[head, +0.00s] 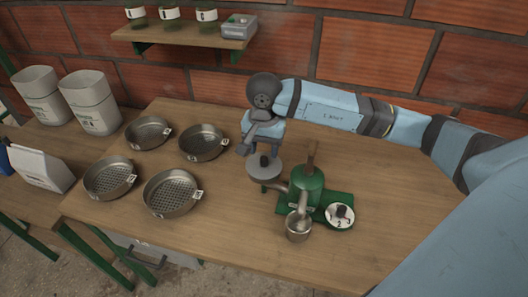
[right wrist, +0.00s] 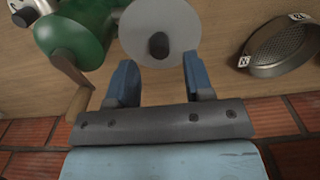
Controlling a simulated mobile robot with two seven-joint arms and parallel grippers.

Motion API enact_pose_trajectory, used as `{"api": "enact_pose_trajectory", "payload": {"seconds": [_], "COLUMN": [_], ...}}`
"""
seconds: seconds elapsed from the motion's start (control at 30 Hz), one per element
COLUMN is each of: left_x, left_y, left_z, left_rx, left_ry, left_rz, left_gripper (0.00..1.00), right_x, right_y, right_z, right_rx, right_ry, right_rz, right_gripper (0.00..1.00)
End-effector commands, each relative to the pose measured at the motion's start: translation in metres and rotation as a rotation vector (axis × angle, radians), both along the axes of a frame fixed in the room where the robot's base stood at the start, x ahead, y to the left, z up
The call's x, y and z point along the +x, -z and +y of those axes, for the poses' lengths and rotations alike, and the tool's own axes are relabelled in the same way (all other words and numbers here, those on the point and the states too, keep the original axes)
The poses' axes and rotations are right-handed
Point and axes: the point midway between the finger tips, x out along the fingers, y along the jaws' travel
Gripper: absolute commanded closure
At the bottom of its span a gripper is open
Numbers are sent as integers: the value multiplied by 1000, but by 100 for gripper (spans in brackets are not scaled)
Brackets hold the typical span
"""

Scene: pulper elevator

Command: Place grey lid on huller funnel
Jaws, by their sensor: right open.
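The grey lid (head: 258,173), a round disc with a dark knob, lies level just left of the green huller (head: 307,190) in the head view. The lid's flat top also shows in the right wrist view (right wrist: 177,22), beside the green huller body (right wrist: 75,38). The lid covers what is under it, so I cannot tell whether it rests on the funnel. My right gripper (head: 258,152) is just behind the lid. In the right wrist view its open fingers (right wrist: 160,82) point toward the dark knob (right wrist: 158,46), with nothing between them. My left gripper is out of view.
A metal cup (head: 298,228) stands in front of the huller, and a white round piece (head: 340,216) with black parts lies to its right. Several round sieves (head: 173,193) occupy the table's left. A shelf (head: 180,38) hangs behind. The table's right front is clear.

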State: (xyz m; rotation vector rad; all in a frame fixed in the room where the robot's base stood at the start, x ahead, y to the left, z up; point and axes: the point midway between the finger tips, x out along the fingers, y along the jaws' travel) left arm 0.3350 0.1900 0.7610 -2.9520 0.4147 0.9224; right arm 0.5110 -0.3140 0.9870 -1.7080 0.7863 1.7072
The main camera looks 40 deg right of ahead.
Motion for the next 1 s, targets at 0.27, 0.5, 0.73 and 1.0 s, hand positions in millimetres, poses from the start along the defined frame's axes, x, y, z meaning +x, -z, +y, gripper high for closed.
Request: {"api": "enact_pose_trajectory", "payload": {"seconds": [0.27,0.5,0.73,1.0], "left_x": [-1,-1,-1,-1], "left_y": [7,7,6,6], "left_z": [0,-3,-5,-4], "left_rx": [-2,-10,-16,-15], "left_ry": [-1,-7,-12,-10], "left_rz": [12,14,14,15], "left_gripper": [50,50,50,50], "right_x": [0,0,0,0], "right_y": [-63,-94,-99,-99], "right_z": [0,0,0,0], "right_rx": [0,0,-1,-1], "right_ry": [-1,0,0,0], "right_rz": [-4,-1,1,1], "right_gripper": [53,53,53,53]}}
